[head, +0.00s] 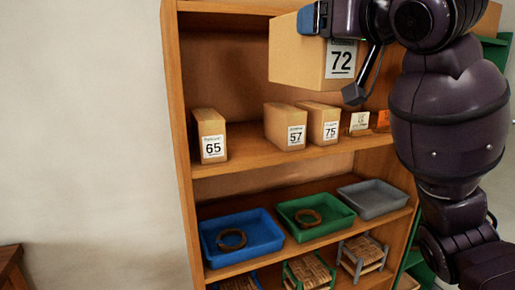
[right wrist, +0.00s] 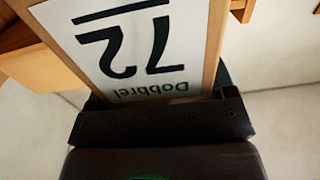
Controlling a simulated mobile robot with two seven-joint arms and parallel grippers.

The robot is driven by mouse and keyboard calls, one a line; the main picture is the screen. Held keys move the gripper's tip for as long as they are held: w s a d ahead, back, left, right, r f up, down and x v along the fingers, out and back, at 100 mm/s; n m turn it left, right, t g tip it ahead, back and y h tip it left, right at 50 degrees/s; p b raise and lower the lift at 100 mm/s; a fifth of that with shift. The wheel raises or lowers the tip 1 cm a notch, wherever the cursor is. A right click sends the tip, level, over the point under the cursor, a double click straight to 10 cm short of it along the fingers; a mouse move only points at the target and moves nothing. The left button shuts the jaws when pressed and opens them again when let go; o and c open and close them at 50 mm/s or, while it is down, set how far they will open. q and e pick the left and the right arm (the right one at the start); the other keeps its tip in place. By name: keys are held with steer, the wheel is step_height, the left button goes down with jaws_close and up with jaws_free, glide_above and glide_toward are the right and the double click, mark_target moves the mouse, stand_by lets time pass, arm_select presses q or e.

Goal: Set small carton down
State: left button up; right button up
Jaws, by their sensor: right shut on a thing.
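The small carton (head: 297,55) is a tan box with a white label reading 72. It is in the air in front of the upper part of the wooden shelf unit, above the shelf that bears the other boxes. My right gripper (head: 322,19) is shut on its top part; my right arm covers its right side. In the right wrist view the label of the carton (right wrist: 140,45) appears upside down, close against the gripper (right wrist: 150,118). The carton's underside is hidden. My left gripper does not show.
On the wooden shelf (head: 240,160) stand boxes labelled 65 (head: 209,135), 57 (head: 285,126) and 75 (head: 318,122), with free room between 65 and 57. Lower down are a blue tray (head: 212,232), a green tray (head: 290,209) and a grey tray (head: 372,198).

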mark_target(336, 77)
steer(key=shift+w+r, duration=0.35)
steer(key=shift+r, duration=0.55)
steer(key=shift+s+d+r+h, duration=0.1)
steer(key=shift+s+r+h, duration=0.25)
steer(key=shift+r, duration=0.5)
steer(key=w+d+f+m+t+h+b, duration=0.1)
steer(key=w+d+f+m+h, duration=0.1)
steer(key=f, duration=1.2)
steer(key=w+d+f+m+h, duration=0.1)
steer(key=w+d+f+h, duration=0.15)
steer(key=f, duration=1.15)
steer(key=s+d+f, duration=0.1)
steer(key=s+f, duration=0.2)
steer(key=f, duration=0.6)
steer(key=s+d+f+m+h, duration=0.1)
steer(key=s+d+f, duration=0.1)
steer(key=f, duration=0.7)
steer(key=s+d+f+h+b, duration=0.1)
steer(key=s+f, duration=0.4)
steer(key=f, duration=0.5)
steer(key=shift+d+m+t, duration=0.3)
steer(key=shift+d+m, duration=0.1)
